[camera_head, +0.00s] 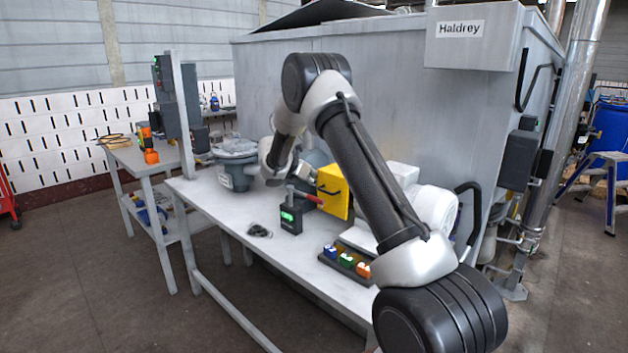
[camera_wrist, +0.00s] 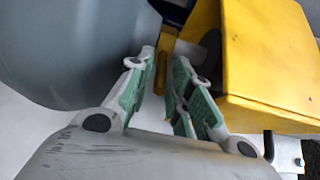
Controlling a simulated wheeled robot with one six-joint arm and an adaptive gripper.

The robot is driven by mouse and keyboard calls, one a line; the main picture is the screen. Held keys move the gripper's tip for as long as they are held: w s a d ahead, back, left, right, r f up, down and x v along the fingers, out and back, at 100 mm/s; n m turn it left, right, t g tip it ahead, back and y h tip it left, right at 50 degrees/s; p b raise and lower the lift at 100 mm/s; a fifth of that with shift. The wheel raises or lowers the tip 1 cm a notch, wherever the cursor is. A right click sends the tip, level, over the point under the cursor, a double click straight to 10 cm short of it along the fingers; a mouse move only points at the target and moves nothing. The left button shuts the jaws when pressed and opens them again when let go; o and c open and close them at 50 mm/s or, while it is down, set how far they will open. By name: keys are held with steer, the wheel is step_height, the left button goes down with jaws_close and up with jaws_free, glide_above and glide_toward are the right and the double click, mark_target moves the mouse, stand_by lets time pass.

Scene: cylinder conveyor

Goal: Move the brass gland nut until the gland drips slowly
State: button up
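In the wrist view a brass-coloured piece (camera_wrist: 161,68), which looks like the gland nut, stands between the tips of my gripper (camera_wrist: 164,62). The two green-padded fingers are apart, one on each side of it. A narrow gap shows on its right; I cannot tell whether the left finger touches it. In the head view my gripper is mostly hidden by my wrist, left of the yellow guard (camera_head: 334,193). No drip can be made out.
A large grey rounded housing (camera_wrist: 75,50) is close on the left in the wrist view. On the bench (camera_head: 225,205) stand a black device with a green display (camera_head: 290,217) and a tray of coloured blocks (camera_head: 347,262). A grey tank (camera_head: 400,110) rises behind.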

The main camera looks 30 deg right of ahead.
steer(key=v, duration=1.2)
steer(key=s+d+r+m+y, duration=0.1)
steer(key=s+r+m, duration=0.35)
steer(key=s, duration=0.35)
steer(key=s+d+r+m+g+y, duration=0.1)
steer(key=s+r+m+y, duration=0.15)
steer(key=s+r, duration=0.45)
steer(key=s+d+r+m+y, duration=0.15)
steer(key=s+m, duration=0.35)
steer(key=s, duration=0.5)
steer(key=s+a+f+m+y, duration=0.1)
steer(key=s+a+m, duration=0.1)
steer(key=s, duration=0.6)
steer(key=s+a+f+m+t+y, duration=0.1)
steer(key=s+a+m+y, duration=0.1)
steer(key=s+m, duration=0.2)
steer(key=s+a+f+m+y, duration=0.1)
steer(key=s+m, duration=0.3)
steer(key=s, duration=0.7)
steer(key=shift+s+a+t+y, duration=0.4)
steer(key=shift+a+y, duration=0.1)
steer(key=shift+a, duration=0.25)
steer(key=shift+d+r, duration=0.1)
steer(key=shift+d, duration=0.05)
